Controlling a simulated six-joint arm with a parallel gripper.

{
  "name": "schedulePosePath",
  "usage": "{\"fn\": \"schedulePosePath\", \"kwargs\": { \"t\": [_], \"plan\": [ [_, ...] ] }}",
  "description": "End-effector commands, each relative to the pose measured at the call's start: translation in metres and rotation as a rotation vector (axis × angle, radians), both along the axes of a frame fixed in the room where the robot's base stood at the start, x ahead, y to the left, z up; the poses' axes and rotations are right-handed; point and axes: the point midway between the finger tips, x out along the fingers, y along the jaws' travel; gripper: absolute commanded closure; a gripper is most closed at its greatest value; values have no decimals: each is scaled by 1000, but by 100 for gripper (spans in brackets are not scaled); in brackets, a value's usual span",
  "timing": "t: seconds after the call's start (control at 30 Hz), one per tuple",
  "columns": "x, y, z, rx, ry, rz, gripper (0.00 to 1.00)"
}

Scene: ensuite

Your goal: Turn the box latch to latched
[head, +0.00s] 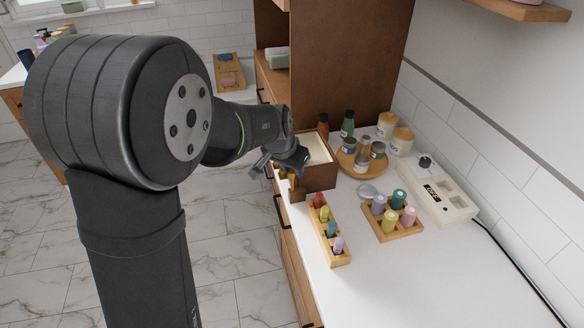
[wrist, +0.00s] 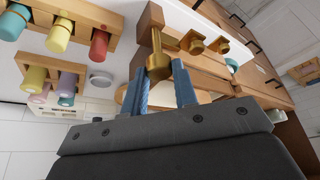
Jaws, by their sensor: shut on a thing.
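The wooden box (head: 318,180) stands at the counter's left edge, with a pale top face or inside. Its brass latch (wrist: 156,42) shows in the wrist view as a bar ending in a thick knob. My gripper (wrist: 160,72) has its two blue fingers shut on that knob, one on each side. Two more brass fittings (wrist: 192,43) (wrist: 223,46) sit to the right of the latch. In the head view my gripper (head: 297,163) is at the box's left side and largely hides the latch, so its angle is unclear there.
A wooden rack with several coloured bottles (head: 330,233) stands just in front of the box. A second bottle holder (head: 394,224), a round tray of jars (head: 350,165) and a white device with a display (head: 434,190) are to the right. The front counter is clear.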

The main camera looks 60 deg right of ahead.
Motion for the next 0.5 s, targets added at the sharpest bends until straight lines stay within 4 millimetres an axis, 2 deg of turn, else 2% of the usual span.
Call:
{"fn": "schedulePosePath", "kwargs": {
  "t": [0.47,0.5],
  "plan": [
    [0,0,0,0,-1,-18,96],
    [0,0,0,0,-1,-18,68]
  ]
}}
